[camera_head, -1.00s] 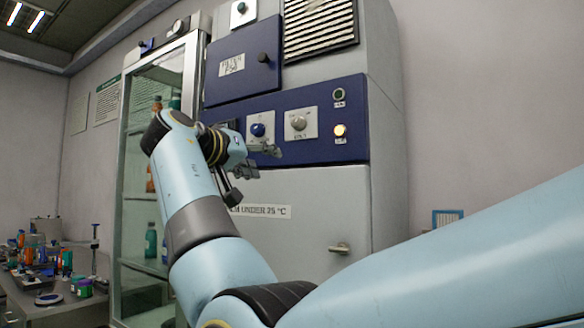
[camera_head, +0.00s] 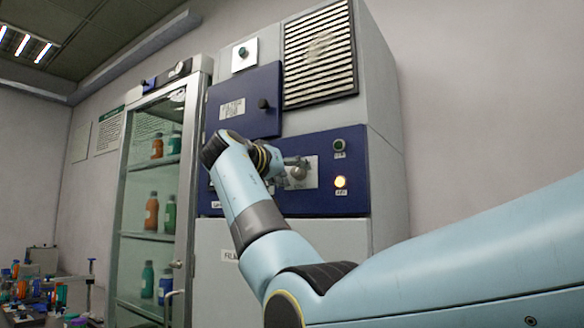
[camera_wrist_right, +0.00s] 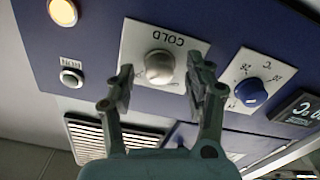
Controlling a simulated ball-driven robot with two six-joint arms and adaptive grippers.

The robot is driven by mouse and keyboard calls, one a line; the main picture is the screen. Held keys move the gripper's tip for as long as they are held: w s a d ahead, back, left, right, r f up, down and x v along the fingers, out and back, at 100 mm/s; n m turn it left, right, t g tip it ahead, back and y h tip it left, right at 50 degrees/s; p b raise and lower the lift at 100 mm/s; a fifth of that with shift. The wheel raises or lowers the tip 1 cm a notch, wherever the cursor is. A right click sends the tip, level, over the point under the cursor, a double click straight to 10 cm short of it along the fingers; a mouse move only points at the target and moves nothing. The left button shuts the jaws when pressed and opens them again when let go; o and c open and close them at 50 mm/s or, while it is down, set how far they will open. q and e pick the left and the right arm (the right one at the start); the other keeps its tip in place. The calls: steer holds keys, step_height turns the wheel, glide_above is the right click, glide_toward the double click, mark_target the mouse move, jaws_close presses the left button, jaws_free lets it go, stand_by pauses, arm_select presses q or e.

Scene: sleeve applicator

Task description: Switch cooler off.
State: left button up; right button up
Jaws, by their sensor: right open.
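The cooler is a tall grey cabinet (camera_head: 385,185) with a blue control panel (camera_head: 322,205). A silver-grey knob (camera_head: 299,170) sits on a white plate there; in the right wrist view the knob (camera_wrist_right: 159,66) shows upside down under the word COLD. An amber lamp (camera_head: 340,182) beside it is lit. My right gripper (camera_head: 285,174) is at the knob, partly hidden by my wrist in the head view. In the right wrist view my right gripper (camera_wrist_right: 161,78) is open, its fingers on either side of the knob; contact is unclear. My left gripper is out of view.
A dark green RUN button (camera_head: 339,145) is above the lamp. A blue °C dial (camera_wrist_right: 250,92) and a display (camera_wrist_right: 298,108) are near the knob. A glass-door cabinet (camera_head: 190,110) with bottles stands left. A blue hatch (camera_head: 255,88) and vent (camera_head: 320,55) are above.

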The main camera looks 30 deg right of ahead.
jaws_close()
stand_by(0.4)
